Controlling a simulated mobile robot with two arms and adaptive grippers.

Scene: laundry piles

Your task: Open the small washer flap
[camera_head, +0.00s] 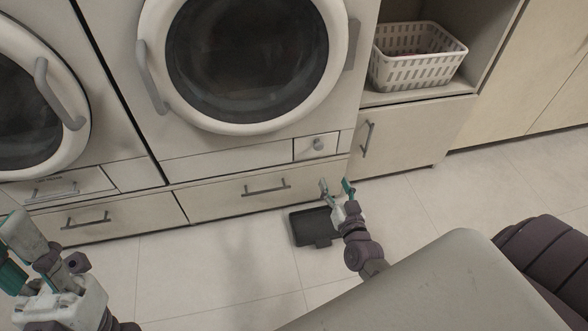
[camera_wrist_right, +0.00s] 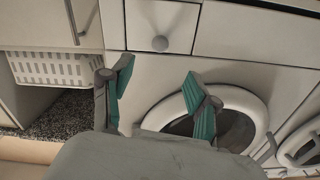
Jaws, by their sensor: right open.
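The small washer flap (camera_head: 302,153) is a pale square panel at the lower right of the middle washer (camera_head: 215,148). My right gripper (camera_head: 336,185) is open and empty, below the flap in the head view. Its two teal-padded fingers (camera_wrist_right: 158,74) are apart, with the knob beyond them. My left gripper (camera_head: 45,262) is at the lower left, away from the flap; its opening is unclear.
A drawer with a bar handle (camera_head: 267,189) lies under the washer. A dark flat object (camera_head: 309,228) lies on the floor beside my right gripper. A white basket (camera_head: 417,56) stands on a shelf at the right, above a cabinet door (camera_head: 410,135). Another washer (camera_head: 25,100) stands left.

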